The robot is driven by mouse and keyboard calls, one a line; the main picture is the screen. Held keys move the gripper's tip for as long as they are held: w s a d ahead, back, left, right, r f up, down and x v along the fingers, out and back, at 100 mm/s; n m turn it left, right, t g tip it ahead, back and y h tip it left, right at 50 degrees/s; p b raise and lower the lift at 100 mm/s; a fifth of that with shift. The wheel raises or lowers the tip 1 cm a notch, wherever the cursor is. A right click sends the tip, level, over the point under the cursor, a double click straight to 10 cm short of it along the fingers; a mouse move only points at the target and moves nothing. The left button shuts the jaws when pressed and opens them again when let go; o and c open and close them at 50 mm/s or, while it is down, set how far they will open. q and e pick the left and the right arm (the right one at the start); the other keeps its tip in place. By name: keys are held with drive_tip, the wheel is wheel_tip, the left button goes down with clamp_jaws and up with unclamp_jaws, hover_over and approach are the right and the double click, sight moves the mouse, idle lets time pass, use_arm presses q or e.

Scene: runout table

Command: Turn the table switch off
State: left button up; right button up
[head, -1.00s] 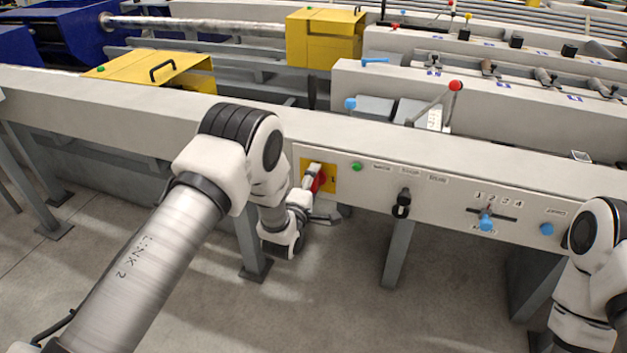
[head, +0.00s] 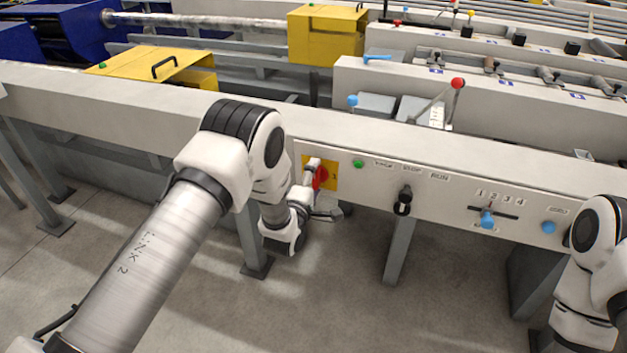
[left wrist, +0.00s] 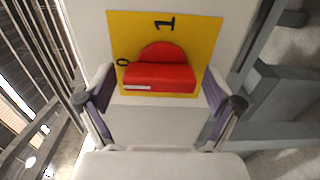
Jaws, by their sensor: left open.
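The table switch is a red rotary knob (head: 321,178) on a yellow plate (head: 332,173), set in the front face of the pale runout table. In the left wrist view the red knob (left wrist: 160,75) sits on the yellow plate (left wrist: 205,50) marked 1 at the top and 0 at the left. Its long grip bar lies crosswise in that view, with a white strip near its left end. My left gripper (left wrist: 160,103) is open, with one finger beyond each end of the bar; contact cannot be told. In the head view my left gripper (head: 314,187) partly covers the switch.
A green button (head: 358,164), a black selector (head: 404,200), a blue slider knob (head: 487,220) and a blue button (head: 548,227) line the panel to the right. My right arm shows at the right edge. Grey legs stand below the table.

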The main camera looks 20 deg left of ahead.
use_arm(q)
drive_tip(key=s, duration=1.2)
drive_tip(key=shift+a, duration=0.2)
drive_tip(key=s+a+f+m+g, duration=0.2)
drive_tip(key=s+f+m+g, duration=0.4)
drive_tip(key=s+f, duration=0.5)
drive_tip(key=s+a+f+m+g, duration=0.25)
drive_tip(key=s+f+g, duration=0.55)
drive_tip(key=s, duration=0.6)
drive_tip(key=s+d+f+m+g, duration=0.15)
drive_tip(key=s+m+g, duration=0.25)
drive_tip(key=s+m, duration=0.45)
wheel_tip(320, 180, up, 15)
drive_tip(key=p, duration=1.5)
drive_tip(key=shift+s+a+r+y+p, duration=0.2)
drive_tip(key=shift+s+a+y+p, duration=0.05)
drive_tip(key=shift+s+y+p, duration=0.05)
